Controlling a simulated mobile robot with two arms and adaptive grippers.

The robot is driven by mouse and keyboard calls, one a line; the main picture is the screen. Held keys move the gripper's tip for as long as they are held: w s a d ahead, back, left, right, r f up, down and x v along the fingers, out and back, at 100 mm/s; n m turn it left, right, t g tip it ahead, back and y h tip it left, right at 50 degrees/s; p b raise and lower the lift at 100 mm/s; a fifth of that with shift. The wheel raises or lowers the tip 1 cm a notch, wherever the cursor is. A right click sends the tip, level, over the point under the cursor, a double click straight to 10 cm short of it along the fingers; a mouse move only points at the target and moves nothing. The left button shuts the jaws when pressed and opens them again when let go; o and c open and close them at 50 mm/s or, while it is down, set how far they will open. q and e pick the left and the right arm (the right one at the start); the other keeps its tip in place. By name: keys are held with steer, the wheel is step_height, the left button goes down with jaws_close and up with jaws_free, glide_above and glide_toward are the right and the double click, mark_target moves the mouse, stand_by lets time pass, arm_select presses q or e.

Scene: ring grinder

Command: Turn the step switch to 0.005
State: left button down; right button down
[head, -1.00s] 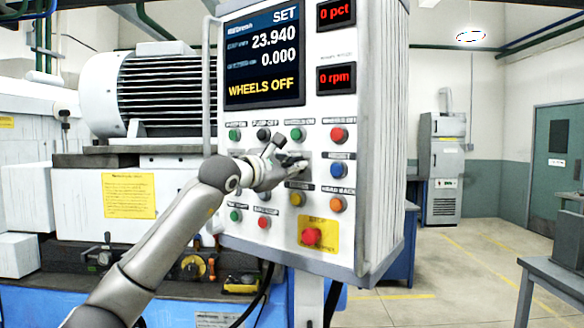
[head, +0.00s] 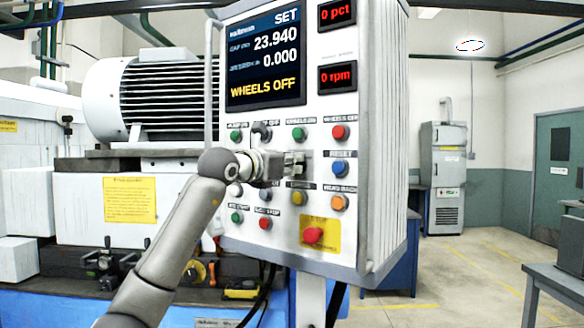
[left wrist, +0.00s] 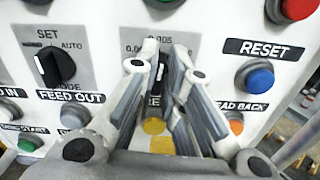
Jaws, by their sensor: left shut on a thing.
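The step switch is a black knob (left wrist: 158,76) with a white mark, on a grey plate (left wrist: 186,43) printed 0.005 at the top and a partly hidden number at the left. My left gripper (left wrist: 157,72) reaches the panel with its fingers on either side of this knob and is shut on it. The fingers hide much of the knob and plate, so its exact setting is hard to read. In the head view my left gripper (head: 294,166) covers the switch on the control panel (head: 262,212). My right gripper is in neither view.
The SET/AUTO mode knob (left wrist: 54,66) is left of the gripper, and the blue RESET button (head: 340,168) is to its right. A yellow button (left wrist: 154,126) sits just below the fingers. The red stop button (head: 312,236) is lower on the panel.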

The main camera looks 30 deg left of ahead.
arm_select(q)
steer(key=shift+n, duration=0.6)
steer(key=shift+r, duration=0.1)
steer(key=c, duration=1.5)
jaws_free()
steer(key=shift+c, duration=0.2)
steer(key=s, duration=1.2)
steer(key=shift+a, duration=0.2)
